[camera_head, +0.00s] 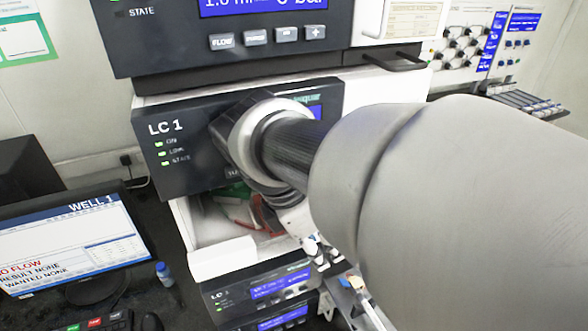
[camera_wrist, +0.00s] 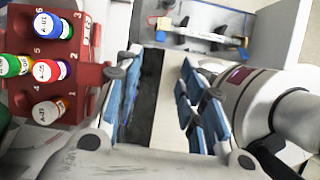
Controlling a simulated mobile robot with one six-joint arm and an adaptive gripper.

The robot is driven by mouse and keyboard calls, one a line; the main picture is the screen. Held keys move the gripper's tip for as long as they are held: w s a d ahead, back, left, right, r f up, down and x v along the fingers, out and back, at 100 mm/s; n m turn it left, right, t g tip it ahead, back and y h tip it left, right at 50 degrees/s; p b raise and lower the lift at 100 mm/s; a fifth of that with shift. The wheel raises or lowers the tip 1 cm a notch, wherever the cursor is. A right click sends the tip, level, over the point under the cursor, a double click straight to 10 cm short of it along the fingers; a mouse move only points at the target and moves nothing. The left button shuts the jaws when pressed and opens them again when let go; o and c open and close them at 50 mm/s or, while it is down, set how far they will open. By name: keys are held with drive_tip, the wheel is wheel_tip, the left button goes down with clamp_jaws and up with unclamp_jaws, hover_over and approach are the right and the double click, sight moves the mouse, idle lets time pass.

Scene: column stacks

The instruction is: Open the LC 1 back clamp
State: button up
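The LC 1 unit (camera_head: 165,150) is in the middle of the head view, its lit labels on a dark front panel. My arm covers the panel's right part. In the wrist view, a pale bay (camera_wrist: 215,55) at the top holds a thin bar with small blue pieces (camera_wrist: 183,21) and a red-edged end. I cannot tell which piece is the back clamp. My gripper (camera_wrist: 160,65) is open, its blue-padded fingers apart with nothing held between them. The bar lies beyond the fingertips, apart from them. In the head view, my wrist hides most of the gripper.
A red rack (camera_wrist: 85,75) with several capped vials stands close left of the fingers in the wrist view. An open white compartment (camera_head: 222,258) sits below the LC 1 panel. More units (camera_head: 262,290) stand below it. A monitor (camera_head: 75,240) stands at the left.

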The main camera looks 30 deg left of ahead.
drive_tip(key=b, duration=0.7)
approach(341, 282)
drive_tip(key=shift+n, duration=0.3)
drive_tip(key=x, duration=0.9)
drive_tip(key=shift+w+f, duration=0.1)
drive_tip(key=shift+c, duration=0.6)
clamp_jaws()
drive_tip(key=shift+p, duration=0.3)
